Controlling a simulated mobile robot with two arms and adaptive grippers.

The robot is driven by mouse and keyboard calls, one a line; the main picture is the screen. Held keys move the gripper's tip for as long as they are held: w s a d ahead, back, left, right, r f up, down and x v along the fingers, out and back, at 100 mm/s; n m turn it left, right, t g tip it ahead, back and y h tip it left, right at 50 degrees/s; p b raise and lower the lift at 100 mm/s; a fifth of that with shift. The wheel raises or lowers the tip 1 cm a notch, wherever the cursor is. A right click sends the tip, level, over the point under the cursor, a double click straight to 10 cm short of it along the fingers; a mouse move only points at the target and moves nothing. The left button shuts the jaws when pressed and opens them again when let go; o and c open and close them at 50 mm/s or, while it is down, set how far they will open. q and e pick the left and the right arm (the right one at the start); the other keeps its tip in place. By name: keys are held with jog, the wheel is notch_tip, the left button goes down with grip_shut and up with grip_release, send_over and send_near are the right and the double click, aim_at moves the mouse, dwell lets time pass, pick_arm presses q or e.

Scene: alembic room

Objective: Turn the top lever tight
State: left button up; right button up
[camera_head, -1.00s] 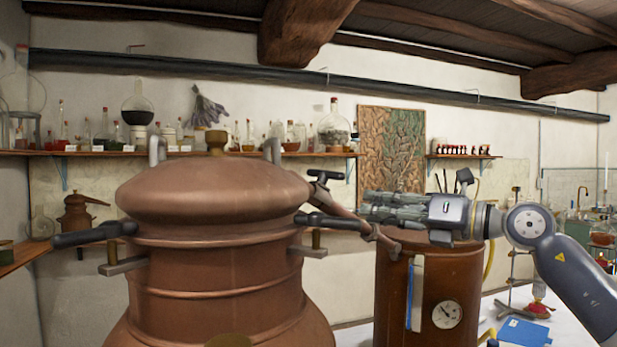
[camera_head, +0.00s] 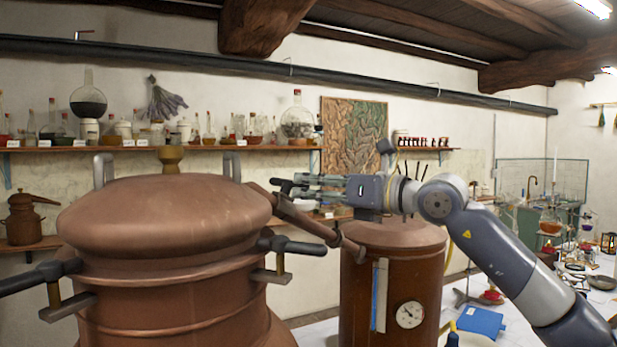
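A large copper still (camera_head: 165,215) stands at the left. A copper pipe (camera_head: 308,220) runs from its head down to the right, with a small black top lever (camera_head: 285,185) near its upper end. My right gripper (camera_head: 300,187) points left, its fingertips close beside this lever. I cannot tell whether they touch it, or how far apart the fingers are. Two more black levers sit lower on the still, one at the right side (camera_head: 292,246) and one at the left (camera_head: 38,275). My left gripper is not in view.
A brown copper vessel (camera_head: 360,290) with a round gauge (camera_head: 410,315) stands below my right arm. A blue book (camera_head: 482,321) lies on the white table beside it. A wall shelf (camera_head: 90,149) with several flasks runs behind the still.

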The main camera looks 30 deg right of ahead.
jog(key=shift+w+a, duration=0.2)
jog(key=shift+w, duration=0.1)
jog(key=shift+c, duration=0.6)
grip_shut()
jog(key=shift+f, duration=0.15)
jog(key=shift+w+d+f+n+g+y+b, duration=0.3)
jog(key=shift+n+g+y, duration=0.55)
jog(key=shift+n+y, duration=0.7)
jog(key=shift+w+d+f+n+g+y, duration=0.1)
jog(key=shift+w+d+n+g+y, duration=0.3)
jog(key=shift+n+g+y, duration=1.1)
jog(key=shift+w+d+f+n+g+y+b, duration=0.3)
jog(key=shift+n+y, duration=0.75)
jog(key=shift+y, duration=1.1)
jog(key=shift+w, duration=0.1)
